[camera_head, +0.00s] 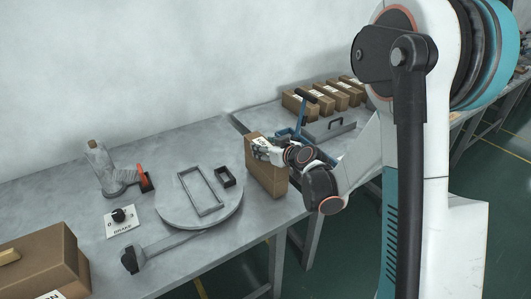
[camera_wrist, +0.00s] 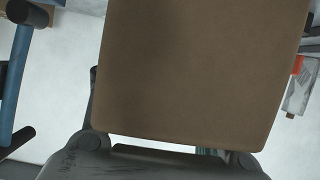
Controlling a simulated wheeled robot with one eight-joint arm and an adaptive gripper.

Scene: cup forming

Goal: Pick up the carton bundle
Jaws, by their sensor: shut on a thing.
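A brown carton bundle (camera_head: 267,178) stands upright near the front right edge of the grey table, to the right of the round turntable. My gripper (camera_head: 262,147) is at its upper part, shut on it. In the wrist view the bundle's brown face (camera_wrist: 200,70) fills most of the picture, with dark gripper parts along the bottom. The fingertips are mostly hidden behind the bundle. I cannot tell whether its base touches the table.
The round turntable (camera_head: 175,211) holds a rectangular frame and a small dark frame. A brake plate (camera_head: 122,221), a tape dispenser (camera_head: 105,168) and a large brown box (camera_head: 45,262) are at left. A blue-handled tool (camera_head: 299,118) and several cartons (camera_head: 325,98) are behind.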

